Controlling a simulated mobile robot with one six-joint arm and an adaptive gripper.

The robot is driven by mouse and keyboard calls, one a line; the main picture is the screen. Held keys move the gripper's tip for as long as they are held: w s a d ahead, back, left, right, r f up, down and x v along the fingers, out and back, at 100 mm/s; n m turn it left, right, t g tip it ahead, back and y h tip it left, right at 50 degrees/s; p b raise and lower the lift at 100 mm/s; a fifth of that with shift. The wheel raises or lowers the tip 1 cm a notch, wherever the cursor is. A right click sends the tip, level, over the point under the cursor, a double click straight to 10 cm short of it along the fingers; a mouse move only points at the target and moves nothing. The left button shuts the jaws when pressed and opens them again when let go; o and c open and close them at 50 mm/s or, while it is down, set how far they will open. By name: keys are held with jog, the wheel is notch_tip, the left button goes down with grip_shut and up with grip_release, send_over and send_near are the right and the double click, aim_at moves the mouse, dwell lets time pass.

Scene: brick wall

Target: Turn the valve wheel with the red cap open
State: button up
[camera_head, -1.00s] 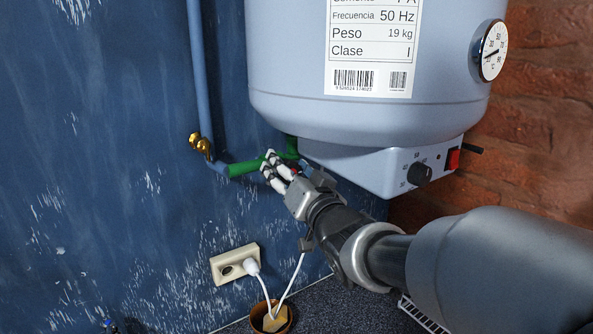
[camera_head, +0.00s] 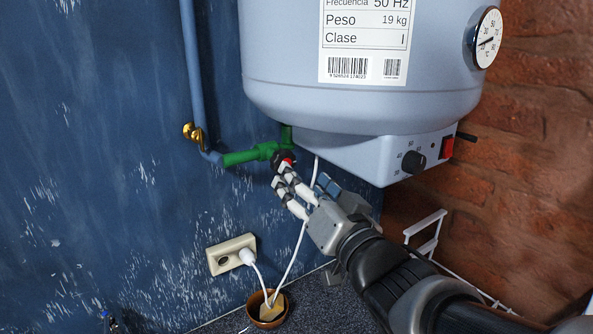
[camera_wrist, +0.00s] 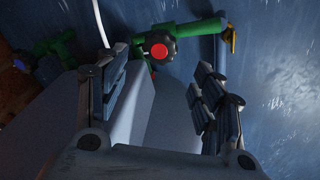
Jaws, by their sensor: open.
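The valve wheel with the red cap (camera_head: 286,160) is a dark round knob on the green pipe fitting under the water heater. It also shows in the wrist view (camera_wrist: 158,50), with its red cap facing the camera. My gripper (camera_head: 285,185) is just below and in front of the wheel in the head view, and its fingers partly cover the wheel's lower side. In the wrist view my gripper (camera_wrist: 165,85) is open, with its fingers spread wide left and right. The wheel lies beyond the fingertips, nearer the left finger, and nothing is between the fingers.
The water heater (camera_head: 360,90) hangs just above my gripper. A green pipe (camera_head: 240,157) runs left to a brass valve (camera_head: 193,134). A white cable (camera_head: 293,255) hangs close by, reaching a bowl (camera_head: 267,310). A socket (camera_head: 232,255) is lower left. A white rack (camera_head: 426,228) stands right.

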jog(key=shift+v, duration=0.75)
jog(key=s+d+f+m+g+h+b, duration=0.1)
jog(key=s+d+f+g+h, duration=0.55)
jog(key=d+f, duration=0.5)
jog(key=s+f+g, duration=0.3)
jog(key=s+f, duration=0.1)
jog(key=s, duration=0.4)
jog(key=s+f+n+g+h+b, duration=0.1)
jog(key=s+f+g, duration=0.2)
jog(key=s, duration=0.6)
jog(key=shift+s+d+f, duration=0.25)
jog(key=shift+d+f, duration=0.1)
jog(key=shift+f, duration=0.5)
jog(key=shift+h, duration=0.25)
